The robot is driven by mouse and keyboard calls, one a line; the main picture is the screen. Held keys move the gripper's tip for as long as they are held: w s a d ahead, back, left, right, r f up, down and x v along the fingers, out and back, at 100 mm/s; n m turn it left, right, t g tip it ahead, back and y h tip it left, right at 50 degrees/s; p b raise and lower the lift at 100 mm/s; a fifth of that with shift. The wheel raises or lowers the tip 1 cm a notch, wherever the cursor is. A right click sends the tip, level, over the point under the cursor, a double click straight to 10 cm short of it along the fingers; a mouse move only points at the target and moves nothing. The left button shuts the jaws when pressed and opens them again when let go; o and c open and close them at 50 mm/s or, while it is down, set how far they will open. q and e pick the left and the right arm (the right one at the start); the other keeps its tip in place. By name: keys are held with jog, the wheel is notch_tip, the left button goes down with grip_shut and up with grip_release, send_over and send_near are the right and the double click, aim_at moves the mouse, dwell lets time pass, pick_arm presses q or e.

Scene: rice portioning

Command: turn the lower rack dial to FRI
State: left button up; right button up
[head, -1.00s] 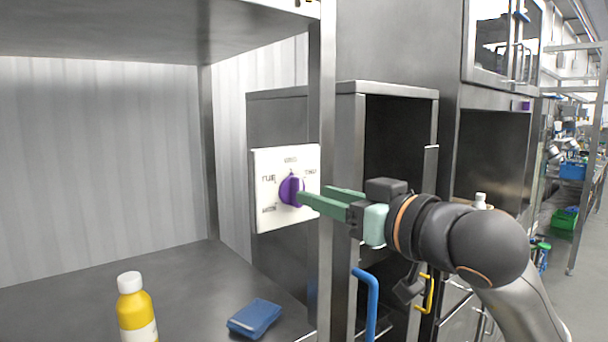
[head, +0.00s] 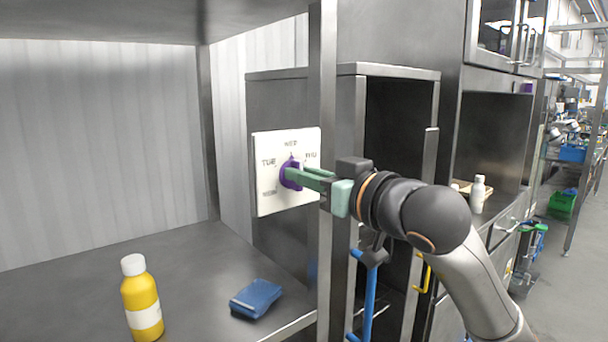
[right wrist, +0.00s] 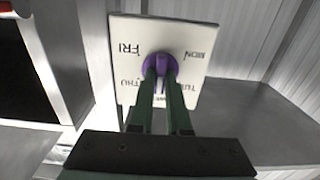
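The purple dial (head: 288,173) sits on a white panel (head: 268,200) on the side of a metal cabinet behind a rack post. The right wrist view shows the dial (right wrist: 160,65) with FRI at upper left and MON at upper right. My right gripper (head: 292,176) is at the dial. Its green fingers (right wrist: 160,82) lie on either side of the dial's ridge, with little gap, and look shut on it. My left gripper is not in view.
A metal post (head: 325,120) stands just in front of the panel, close to my right gripper. A blue handle (head: 370,300) is below my right arm.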

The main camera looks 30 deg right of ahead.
grip_shut()
pick_arm(q)
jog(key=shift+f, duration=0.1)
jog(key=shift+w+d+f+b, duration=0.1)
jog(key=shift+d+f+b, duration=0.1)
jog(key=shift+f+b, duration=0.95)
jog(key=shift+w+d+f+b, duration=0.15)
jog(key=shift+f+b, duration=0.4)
jog(key=shift+b, duration=1.15)
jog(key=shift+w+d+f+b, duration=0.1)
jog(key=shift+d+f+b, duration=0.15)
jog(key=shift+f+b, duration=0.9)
pick_arm(e)
jog(key=shift+d+f+m, duration=0.1)
jog(key=shift+f+m, duration=0.05)
jog(key=shift+m, duration=3.8)
jog(key=shift+d+f+m, duration=0.1)
jog(key=shift+m, duration=3.9)
jog(key=shift+f+m, duration=0.15)
jog(key=shift+m, duration=3.8)
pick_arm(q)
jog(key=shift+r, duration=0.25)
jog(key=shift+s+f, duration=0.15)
pick_arm(e)
jog(key=o, duration=0.6)
grip_release()
jog(key=shift+c, duration=0.2)
